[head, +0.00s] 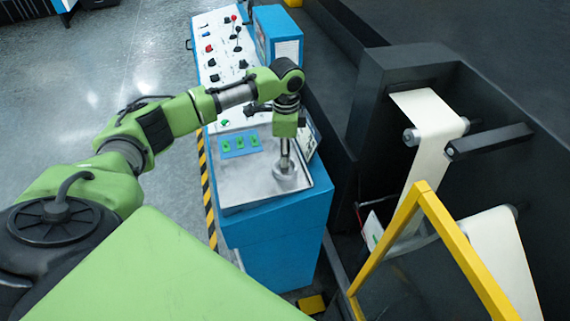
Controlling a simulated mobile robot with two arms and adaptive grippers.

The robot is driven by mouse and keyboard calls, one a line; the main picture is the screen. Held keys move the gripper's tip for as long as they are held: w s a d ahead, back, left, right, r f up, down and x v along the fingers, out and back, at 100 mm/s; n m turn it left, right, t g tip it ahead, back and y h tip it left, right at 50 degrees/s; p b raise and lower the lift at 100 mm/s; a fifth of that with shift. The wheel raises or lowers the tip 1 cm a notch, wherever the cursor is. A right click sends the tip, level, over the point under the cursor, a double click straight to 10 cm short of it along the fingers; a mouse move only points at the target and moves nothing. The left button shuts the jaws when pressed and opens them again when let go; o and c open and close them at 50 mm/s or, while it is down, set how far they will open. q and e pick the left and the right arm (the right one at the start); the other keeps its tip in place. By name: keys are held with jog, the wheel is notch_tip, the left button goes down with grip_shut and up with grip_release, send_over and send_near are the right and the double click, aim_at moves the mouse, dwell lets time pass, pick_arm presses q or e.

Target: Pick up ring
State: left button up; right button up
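A grey metal ring (285,180) is on the metal tray top (240,190) of the blue control cabinet. My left gripper (286,163) points straight down over the ring, with its fingertips at the ring's top or inside it. The fingers look narrow and close together. I cannot tell whether they grip the ring or are only near it. My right gripper is not in view.
A panel with knobs and buttons (222,60) and a blue box (278,35) stand behind the tray. A small blue plate with green switches (240,144) is left of the ring. Dark machinery with white web rolls (430,115) and a yellow frame (465,250) are at right.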

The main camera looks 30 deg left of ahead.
pick_arm(q)
jog(key=shift+f, duration=0.1)
grip_shut()
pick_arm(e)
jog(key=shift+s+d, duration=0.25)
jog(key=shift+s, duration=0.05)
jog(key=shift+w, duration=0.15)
